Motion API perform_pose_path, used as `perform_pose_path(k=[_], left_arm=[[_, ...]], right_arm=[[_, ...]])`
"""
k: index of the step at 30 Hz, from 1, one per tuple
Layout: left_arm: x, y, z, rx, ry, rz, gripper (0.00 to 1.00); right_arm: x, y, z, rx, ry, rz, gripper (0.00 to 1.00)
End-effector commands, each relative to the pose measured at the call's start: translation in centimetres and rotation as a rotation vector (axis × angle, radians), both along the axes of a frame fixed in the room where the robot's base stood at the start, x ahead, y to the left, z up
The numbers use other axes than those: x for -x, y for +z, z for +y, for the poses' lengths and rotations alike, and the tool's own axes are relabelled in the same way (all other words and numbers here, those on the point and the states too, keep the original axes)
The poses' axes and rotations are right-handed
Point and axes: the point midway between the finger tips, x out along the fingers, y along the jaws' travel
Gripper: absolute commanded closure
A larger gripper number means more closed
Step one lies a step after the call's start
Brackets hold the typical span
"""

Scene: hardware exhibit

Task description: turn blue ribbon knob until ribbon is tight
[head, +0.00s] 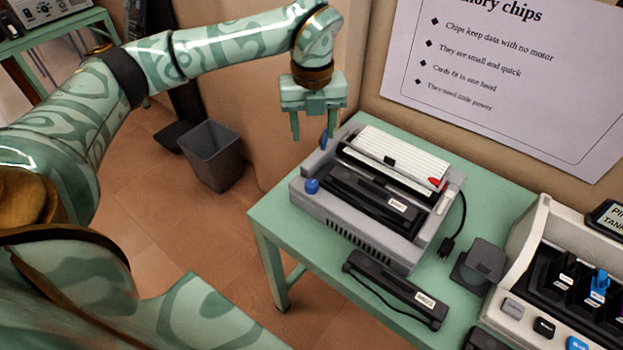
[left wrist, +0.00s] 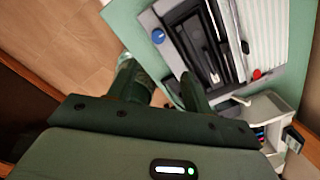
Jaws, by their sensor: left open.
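A grey printer (head: 340,229) with a paper sheet stands on the green table. A round blue knob (head: 312,186) sits on its front left corner; a blue knob (left wrist: 158,36) also shows in the left wrist view. A second blue part (head: 323,140) shows at the printer's back left side, close to a finger. My left gripper (head: 315,134) points down above and behind the printer's left end, open and empty, apart from the front knob. In the left wrist view my fingers (left wrist: 160,90) are spread with nothing between them. I cannot see the ribbon's tension. My right gripper is out of view.
A black bar-shaped device (head: 395,289) with a cable lies in front of the printer. A dark grey box (head: 480,262) and a white rack (head: 528,240) stand to the right. A wall poster (head: 510,80) hangs behind. A bin (head: 212,156) stands on the floor left of the table.

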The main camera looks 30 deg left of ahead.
Motion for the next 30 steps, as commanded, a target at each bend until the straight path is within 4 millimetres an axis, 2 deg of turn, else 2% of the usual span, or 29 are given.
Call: perform_pose_path(k=[5,15,21,25,30], left_arm=[[0.1,-1.6,0.5,-0.018,0.024,0.008,0.5],[0.1,-10.2,0.4,-0.015,0.018,0.01,0.5],[0.1,-14.1,0.4,-0.015,0.019,0.007,0.5],[0.1,-15.6,0.4,-0.015,0.018,0.006,0.5],[0.0,-16.1,0.4,-0.015,0.018,0.004,0.5]], right_arm=[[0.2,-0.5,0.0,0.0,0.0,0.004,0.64],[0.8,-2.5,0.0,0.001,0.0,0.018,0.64],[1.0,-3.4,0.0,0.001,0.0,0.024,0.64],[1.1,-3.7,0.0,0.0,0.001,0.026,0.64],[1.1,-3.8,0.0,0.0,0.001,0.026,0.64]])
